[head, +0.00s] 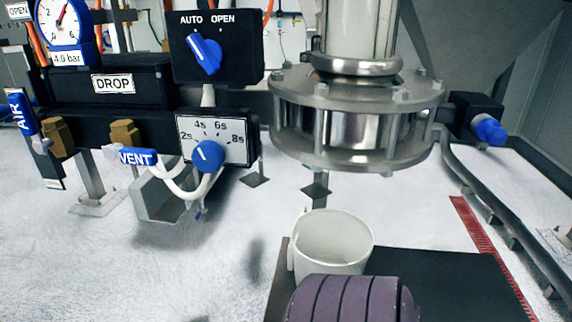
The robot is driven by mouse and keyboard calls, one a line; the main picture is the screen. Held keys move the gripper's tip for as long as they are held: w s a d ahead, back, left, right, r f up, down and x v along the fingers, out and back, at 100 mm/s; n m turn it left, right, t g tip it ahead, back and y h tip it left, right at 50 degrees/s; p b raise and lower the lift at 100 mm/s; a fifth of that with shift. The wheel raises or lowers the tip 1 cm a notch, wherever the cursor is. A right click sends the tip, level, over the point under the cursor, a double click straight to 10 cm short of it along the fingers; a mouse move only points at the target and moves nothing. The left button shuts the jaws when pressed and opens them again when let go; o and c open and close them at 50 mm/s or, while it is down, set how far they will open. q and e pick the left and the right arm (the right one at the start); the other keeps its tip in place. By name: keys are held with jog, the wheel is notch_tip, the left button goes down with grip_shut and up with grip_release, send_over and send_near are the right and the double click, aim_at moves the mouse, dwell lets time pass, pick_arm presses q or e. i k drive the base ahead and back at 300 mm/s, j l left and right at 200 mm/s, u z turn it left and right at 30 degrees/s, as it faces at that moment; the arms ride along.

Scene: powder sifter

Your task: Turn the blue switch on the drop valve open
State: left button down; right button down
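The blue switch (204,54) sits on a black box (247,68) at the upper left, under the words AUTO and OPEN. Its handle is tilted, with its upper end toward AUTO at the left.
A dial (208,156), VENT tag (137,157) and gauge (62,24) surround the block. A steel flange (352,120) hangs right of the switch. Below it, a white cup (332,243) stands on a dark plate (440,280), behind a purple ribbed object (352,300).

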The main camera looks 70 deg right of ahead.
aim_at(209, 52)
jog(key=i+z, duration=0.2)
jog(key=z, duration=0.25)
jog(key=i+j+z, duration=0.2)
jog(key=z, duration=0.2)
jog(key=i+j+z, duration=0.15)
jog(key=z, duration=0.3)
